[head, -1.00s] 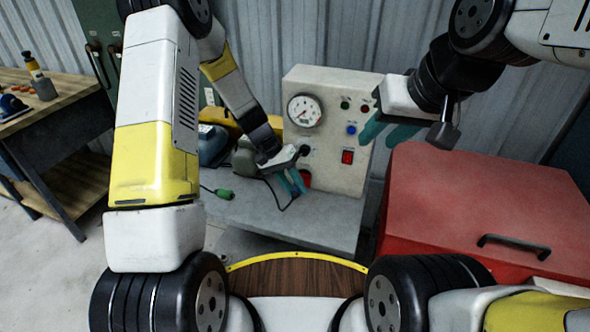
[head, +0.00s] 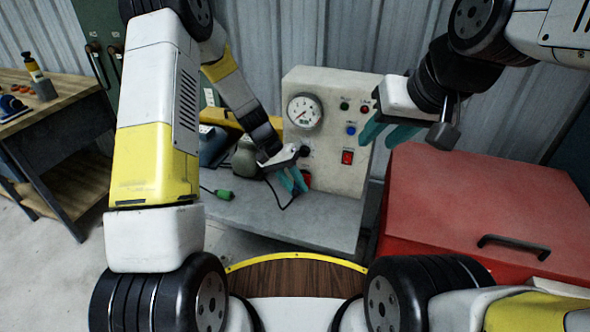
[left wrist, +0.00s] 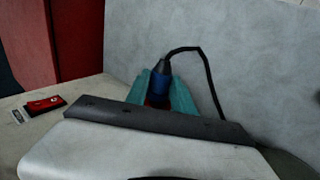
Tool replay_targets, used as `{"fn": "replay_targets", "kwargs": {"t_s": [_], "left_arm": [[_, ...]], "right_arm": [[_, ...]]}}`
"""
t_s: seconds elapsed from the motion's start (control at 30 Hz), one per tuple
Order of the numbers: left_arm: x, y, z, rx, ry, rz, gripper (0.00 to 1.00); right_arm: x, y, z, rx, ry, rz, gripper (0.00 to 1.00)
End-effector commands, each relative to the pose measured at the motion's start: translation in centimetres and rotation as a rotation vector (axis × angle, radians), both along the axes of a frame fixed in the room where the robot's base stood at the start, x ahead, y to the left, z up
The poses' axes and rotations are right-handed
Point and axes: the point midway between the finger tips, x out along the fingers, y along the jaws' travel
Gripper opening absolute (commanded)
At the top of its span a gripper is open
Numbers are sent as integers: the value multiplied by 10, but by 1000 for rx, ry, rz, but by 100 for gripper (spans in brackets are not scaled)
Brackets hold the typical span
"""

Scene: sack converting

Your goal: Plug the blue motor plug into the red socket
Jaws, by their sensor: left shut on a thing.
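My left gripper (head: 293,181) has its teal fingers around the blue motor plug (left wrist: 161,85), close to the panel's lower part. In the left wrist view the plug is between the fingers, with its black cable looping away to the right. A sliver of red shows below the plug in the left wrist view, mostly hidden; I cannot tell how far the plug is in. My right gripper (head: 388,132) is open and empty, in front of the panel's right edge.
The beige panel (head: 325,90) carries a gauge (head: 304,111), buttons and a red switch (head: 347,157). A green plug (head: 223,194) lies on the grey bench (head: 300,226). A red cabinet (head: 490,195) stands at right, a wooden workbench (head: 60,92) at left.

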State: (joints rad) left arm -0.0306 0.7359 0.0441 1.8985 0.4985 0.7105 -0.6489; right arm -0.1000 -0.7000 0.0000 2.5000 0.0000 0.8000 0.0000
Motion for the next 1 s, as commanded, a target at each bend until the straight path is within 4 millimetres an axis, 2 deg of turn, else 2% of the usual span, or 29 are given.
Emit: {"fn": "replay_targets", "kwargs": {"t_s": [0.63,0.67,0.77,1.0], "left_arm": [[10,-3,0,0,0,-1,0],[10,-3,0,0,0,-1,35],[10,-3,0,0,0,-1,55],[10,-3,0,0,0,0,55]], "right_arm": [[0,0,0,0,0,0,36],[0,0,0,0,0,0,36],[0,0,0,0,0,0,36],[0,0,0,0,0,0,36]]}}
